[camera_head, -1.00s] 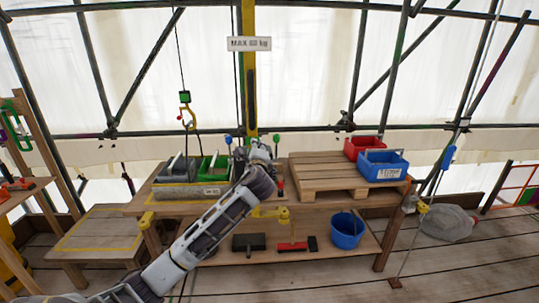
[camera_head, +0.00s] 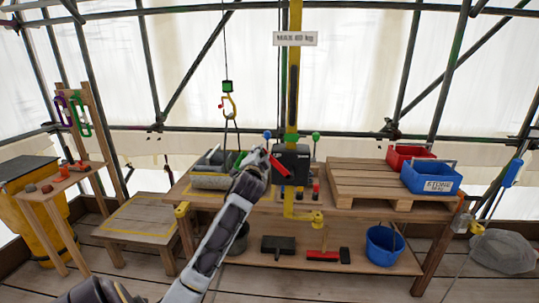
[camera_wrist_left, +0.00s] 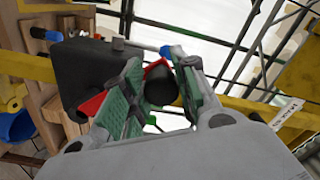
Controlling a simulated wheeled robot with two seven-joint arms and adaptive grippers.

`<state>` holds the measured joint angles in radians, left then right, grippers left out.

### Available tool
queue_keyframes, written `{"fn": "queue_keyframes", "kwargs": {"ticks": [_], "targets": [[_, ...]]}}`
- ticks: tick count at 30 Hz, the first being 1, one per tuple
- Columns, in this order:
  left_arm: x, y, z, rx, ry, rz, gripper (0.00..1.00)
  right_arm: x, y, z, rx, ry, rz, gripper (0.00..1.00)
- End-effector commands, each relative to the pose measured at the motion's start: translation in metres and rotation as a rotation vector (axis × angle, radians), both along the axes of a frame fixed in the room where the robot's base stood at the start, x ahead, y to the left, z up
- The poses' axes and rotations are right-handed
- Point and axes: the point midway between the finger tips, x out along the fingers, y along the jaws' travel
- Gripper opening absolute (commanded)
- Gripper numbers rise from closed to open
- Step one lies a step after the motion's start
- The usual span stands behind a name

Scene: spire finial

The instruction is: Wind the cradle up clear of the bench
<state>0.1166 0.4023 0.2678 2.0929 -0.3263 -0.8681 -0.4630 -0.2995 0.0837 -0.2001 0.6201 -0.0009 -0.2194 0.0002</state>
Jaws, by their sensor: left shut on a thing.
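The cradle (camera_head: 211,182) is a pale, low carrier with grey and green trays, at the left of the bench (camera_head: 345,205). Slings run from it up to a yellow hook (camera_head: 229,106) on a cable. I cannot tell whether it touches the bench top; my arm partly covers it. The black winch box (camera_head: 291,162) sits on the yellow post, with a red crank arm (camera_head: 278,167) on its left. My left gripper (camera_head: 263,163) is at the crank's end. In the left wrist view its green pads close around the black crank handle (camera_wrist_left: 160,86). My right gripper is not in view.
A wooden pallet (camera_head: 370,180) with red and blue (camera_head: 432,178) bins stands on the bench's right. A low platform (camera_head: 138,222) and a stand with coloured links (camera_head: 80,115) are at left. A blue bucket (camera_head: 383,247) is on the lower shelf.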

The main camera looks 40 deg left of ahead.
Motion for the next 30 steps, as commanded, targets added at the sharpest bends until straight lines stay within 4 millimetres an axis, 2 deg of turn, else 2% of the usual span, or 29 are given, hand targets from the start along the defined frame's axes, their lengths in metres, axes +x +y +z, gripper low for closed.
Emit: {"fn": "queue_keyframes", "kwargs": {"ticks": [1, 7, 16, 24, 30], "targets": [[-0.003, 0.005, -0.013, -0.043, -0.017, 0.003, 0.0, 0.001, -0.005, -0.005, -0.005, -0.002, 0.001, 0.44], [-0.012, 0.019, -0.038, -0.192, -0.116, 0.004, 0.0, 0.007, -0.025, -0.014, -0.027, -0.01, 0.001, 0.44], [-0.021, 0.031, -0.075, -0.401, -0.255, 0.002, 0.0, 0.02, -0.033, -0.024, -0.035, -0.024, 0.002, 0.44], [-0.023, 0.034, -0.097, -0.527, -0.342, 0.001, 0.0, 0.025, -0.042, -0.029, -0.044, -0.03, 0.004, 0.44], [-0.024, 0.035, -0.105, -0.571, -0.372, 0.0, 0.0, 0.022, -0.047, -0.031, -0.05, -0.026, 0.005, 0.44]]}}
